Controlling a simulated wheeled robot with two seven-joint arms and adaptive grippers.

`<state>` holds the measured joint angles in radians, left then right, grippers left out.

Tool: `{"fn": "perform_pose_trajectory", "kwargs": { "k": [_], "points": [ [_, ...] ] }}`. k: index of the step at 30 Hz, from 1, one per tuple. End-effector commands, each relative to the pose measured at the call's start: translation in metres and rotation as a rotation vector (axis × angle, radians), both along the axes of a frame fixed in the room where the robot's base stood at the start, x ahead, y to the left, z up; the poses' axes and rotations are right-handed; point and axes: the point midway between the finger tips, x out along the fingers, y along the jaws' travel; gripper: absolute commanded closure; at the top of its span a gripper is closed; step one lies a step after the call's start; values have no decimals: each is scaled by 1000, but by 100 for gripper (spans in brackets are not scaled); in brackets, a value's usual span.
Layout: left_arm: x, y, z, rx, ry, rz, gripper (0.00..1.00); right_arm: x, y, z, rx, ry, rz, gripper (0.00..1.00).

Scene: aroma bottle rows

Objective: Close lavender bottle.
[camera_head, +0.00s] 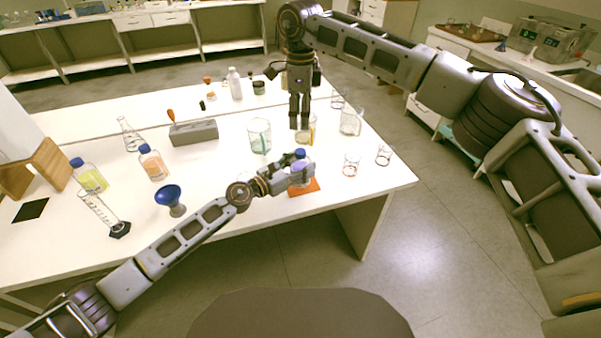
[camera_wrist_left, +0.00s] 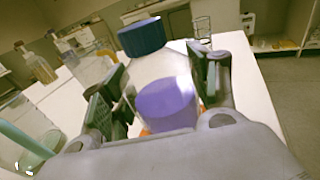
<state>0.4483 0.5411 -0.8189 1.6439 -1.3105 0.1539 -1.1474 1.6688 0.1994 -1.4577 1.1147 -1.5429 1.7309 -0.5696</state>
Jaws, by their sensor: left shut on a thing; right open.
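The lavender bottle (camera_wrist_left: 165,92) is clear glass with purple liquid inside and a blue cap (camera_wrist_left: 143,37) on its top. In the head view the bottle (camera_head: 299,178) is by the orange mat (camera_head: 305,189) near the table's right front. My left gripper (camera_head: 297,174) is shut on the bottle's body, one finger pad on each side. I cannot tell whether the bottle touches the mat or how tight the cap is. My right gripper (camera_head: 300,123) points down, open, behind and above the bottle, near a beaker with amber liquid (camera_head: 311,132).
A beaker with a green rod (camera_head: 260,136) stands left of my right gripper. A blue funnel (camera_head: 170,198), a yellow-liquid bottle (camera_head: 91,178), an orange-liquid bottle (camera_head: 153,163) and a grey block (camera_head: 194,132) are on the left.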

Motion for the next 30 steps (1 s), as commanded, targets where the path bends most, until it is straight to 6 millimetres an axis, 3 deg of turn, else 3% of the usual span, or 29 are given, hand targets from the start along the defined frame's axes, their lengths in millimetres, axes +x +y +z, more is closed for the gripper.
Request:
{"fn": "perform_pose_trajectory", "kwargs": {
  "k": [6,7,12,30],
  "points": [
    [0,0,0,1,-1,0,100,0,0,0,0,0,0,46],
    [0,0,0,1,-1,0,37,0,0,0,0,0,0,46],
    [0,0,0,0,0,0,15,0,0,0,0,0,0,46],
    [-5,5,0,-1,2,0,15,0,0,0,0,0,0,46]
  ]
}}
